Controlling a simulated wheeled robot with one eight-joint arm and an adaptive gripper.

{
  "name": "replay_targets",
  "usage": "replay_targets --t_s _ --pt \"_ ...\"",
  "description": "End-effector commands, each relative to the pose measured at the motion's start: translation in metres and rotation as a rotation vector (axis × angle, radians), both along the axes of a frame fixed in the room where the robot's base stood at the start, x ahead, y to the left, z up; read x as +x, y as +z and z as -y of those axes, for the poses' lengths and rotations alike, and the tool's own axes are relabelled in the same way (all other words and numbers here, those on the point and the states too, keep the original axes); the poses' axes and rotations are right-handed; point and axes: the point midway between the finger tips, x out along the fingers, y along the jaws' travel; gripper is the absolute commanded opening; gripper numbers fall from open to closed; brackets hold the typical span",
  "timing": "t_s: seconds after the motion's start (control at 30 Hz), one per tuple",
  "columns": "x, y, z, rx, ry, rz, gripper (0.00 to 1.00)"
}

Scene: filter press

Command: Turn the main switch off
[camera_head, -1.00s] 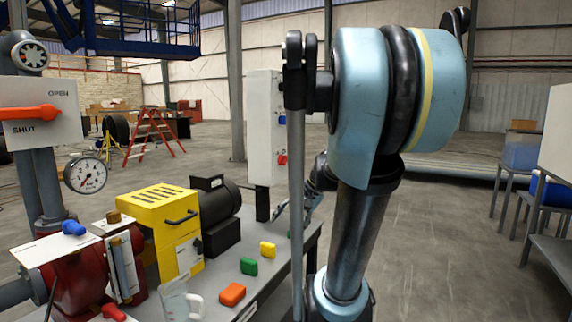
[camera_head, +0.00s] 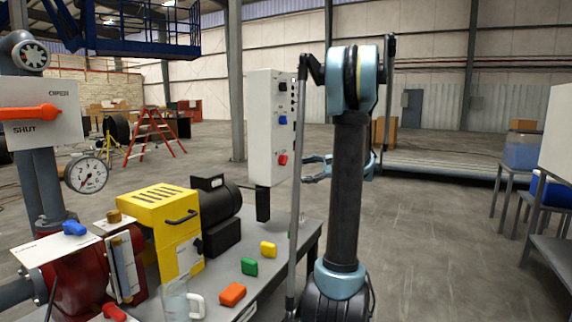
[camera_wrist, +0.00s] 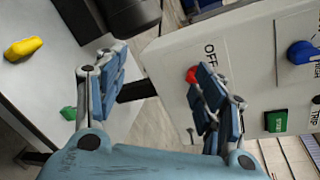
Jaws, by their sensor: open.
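A white control box (camera_head: 262,130) stands on a post at the far end of the bench. Its right-hand face carries a dark knob at the top, a blue knob (camera_head: 282,119) in the middle and a red knob (camera_head: 283,159) low down. In the wrist view the red knob (camera_wrist: 191,74) sits beside a label reading OFF, partly covered by one finger; which way it is turned is unclear. My gripper (camera_head: 306,169) is open and empty, just right of the box at about the red knob's height. In the wrist view its fingers (camera_wrist: 160,88) are wide apart, one in front of the red knob.
The bench (camera_head: 272,284) holds a yellow housing (camera_head: 165,218), a dark motor (camera_head: 216,203) and small coloured blocks. Open floor lies to the right, before tables.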

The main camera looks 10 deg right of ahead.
Motion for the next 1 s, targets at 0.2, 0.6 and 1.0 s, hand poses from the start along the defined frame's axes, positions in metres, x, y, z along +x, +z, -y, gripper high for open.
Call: replay_targets --t_s 0.2,0.6,1.0 --pt "0.037 0.007 0.053 0.175 -0.055 0.010 0.63" --pt "0.057 0.010 0.074 0.271 -0.076 0.018 0.63" --pt "0.094 0.010 0.021 0.268 -0.075 0.017 0.63"
